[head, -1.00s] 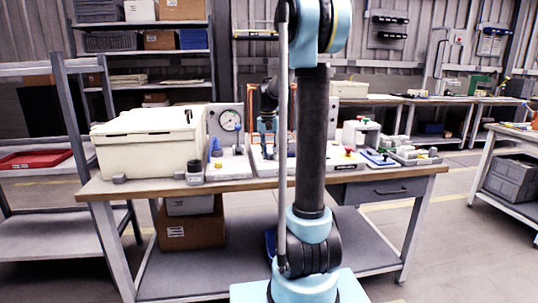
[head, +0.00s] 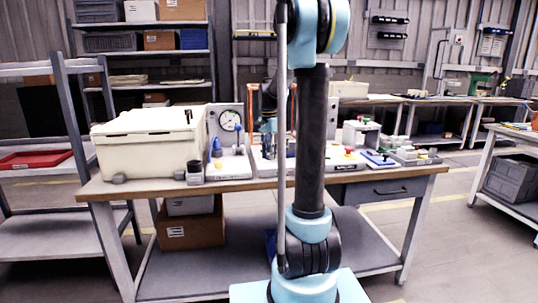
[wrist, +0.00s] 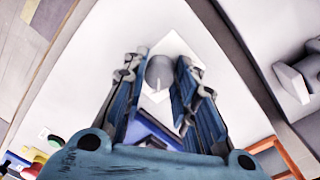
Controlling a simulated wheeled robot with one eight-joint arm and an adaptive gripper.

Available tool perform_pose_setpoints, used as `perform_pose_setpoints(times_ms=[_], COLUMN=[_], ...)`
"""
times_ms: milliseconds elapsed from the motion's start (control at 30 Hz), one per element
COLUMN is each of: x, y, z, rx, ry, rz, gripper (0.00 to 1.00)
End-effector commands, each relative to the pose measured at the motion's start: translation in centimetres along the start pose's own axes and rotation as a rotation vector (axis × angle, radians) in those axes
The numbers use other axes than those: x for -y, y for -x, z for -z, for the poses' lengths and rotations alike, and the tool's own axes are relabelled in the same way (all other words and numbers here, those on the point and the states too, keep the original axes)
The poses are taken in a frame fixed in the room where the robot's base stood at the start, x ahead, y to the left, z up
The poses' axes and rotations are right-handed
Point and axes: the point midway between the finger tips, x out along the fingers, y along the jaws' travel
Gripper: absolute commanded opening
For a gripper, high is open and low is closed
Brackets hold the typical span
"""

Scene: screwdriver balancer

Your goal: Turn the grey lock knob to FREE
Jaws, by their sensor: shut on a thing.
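The grey lock knob (wrist: 158,72) shows in the wrist view, on a pale diamond-shaped plate (wrist: 178,48) on a white panel. My gripper (wrist: 160,76) has one blue finger on each side of the knob and is shut on it. The knob's turn angle and any FREE marking are not readable. A blue part (wrist: 150,132) lies between the fingers, nearer the palm. In the head view my gripper (head: 268,128) is low over the middle of the workbench (head: 250,185), partly beside my arm column. The knob cannot be made out there.
A cream case (head: 145,140) stands left on the bench. A gauge panel (head: 226,125) with a blue-handled tool is just left of my gripper. Fixtures with coloured knobs (head: 348,152) stand to the right. An orange frame (head: 292,100) rises behind my column.

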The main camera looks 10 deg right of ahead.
Motion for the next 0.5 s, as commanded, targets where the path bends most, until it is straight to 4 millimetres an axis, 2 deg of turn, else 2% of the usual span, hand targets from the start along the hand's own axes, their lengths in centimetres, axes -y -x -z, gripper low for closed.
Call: perform_pose_setpoints(times_ms=[400, 433, 500], x=[0.29, 0.29, 0.27], y=[0.10, 0.10, 0.09], z=[0.12, 0.12, 0.11], rx=[-0.001, -0.001, -0.001], ry=[-0.007, -0.007, -0.007], rz=[0.006, 0.006, 0.005], gripper=[0.02, 0.28, 0.44])
